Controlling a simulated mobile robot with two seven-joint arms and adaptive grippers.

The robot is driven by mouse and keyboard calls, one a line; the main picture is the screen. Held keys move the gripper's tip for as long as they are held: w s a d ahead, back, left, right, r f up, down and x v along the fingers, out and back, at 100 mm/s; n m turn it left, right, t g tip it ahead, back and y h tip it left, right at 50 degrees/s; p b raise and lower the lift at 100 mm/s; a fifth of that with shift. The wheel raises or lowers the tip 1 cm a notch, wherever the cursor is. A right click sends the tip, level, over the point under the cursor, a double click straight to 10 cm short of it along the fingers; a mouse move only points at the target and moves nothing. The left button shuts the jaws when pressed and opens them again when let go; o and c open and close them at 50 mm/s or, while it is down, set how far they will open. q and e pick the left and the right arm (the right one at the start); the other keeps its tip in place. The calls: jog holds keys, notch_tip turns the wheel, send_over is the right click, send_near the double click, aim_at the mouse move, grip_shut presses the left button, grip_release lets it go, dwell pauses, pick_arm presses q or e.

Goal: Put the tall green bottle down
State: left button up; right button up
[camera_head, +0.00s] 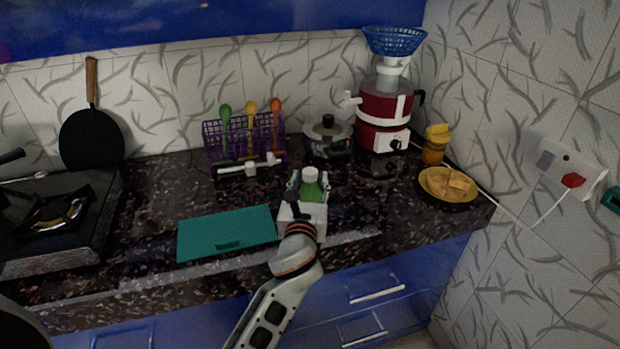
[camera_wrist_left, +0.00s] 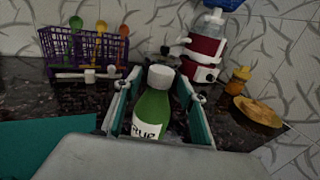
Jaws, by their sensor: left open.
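The tall green bottle (camera_head: 311,188) has a white cap and a white label. It stands upright on the dark speckled countertop, as far as I can tell; its base is hidden by my left gripper. In the left wrist view the bottle (camera_wrist_left: 153,108) sits between the two fingers. My left gripper (camera_head: 309,186) is open around the bottle, and a gap shows beside the bottle in the wrist view (camera_wrist_left: 158,100). My right gripper is not in view.
A teal board (camera_head: 227,233) lies just left of the gripper. Behind stand a purple utensil basket (camera_head: 213,140), a lidded pot (camera_head: 327,140) and a red juicer (camera_head: 382,106). A yellow plate of food (camera_head: 447,200) and an orange-yellow bottle (camera_head: 433,153) are at right. A stove (camera_head: 60,215) is at left.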

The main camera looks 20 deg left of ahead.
pick_arm(q)
jog(key=s+d, duration=0.2)
jog(key=s, duration=0.8)
jog(key=s+f+n+g+h, duration=0.2)
jog(key=s+f+n, duration=0.3)
jog(key=f, duration=0.4)
jog(key=s+f+n+g+h, duration=0.2)
jog(key=s+f+n, duration=0.1)
jog(key=f+n, duration=0.55)
jog(key=s+a+f+n+g+h, duration=0.2)
jog(key=s+f+n, duration=1)
jog(key=f+n, duration=0.2)
jog(key=shift+s+a+f+n+g, duration=0.25)
jog(key=shift+s+a+n+g, duration=0.15)
jog(key=shift+n, duration=0.55)
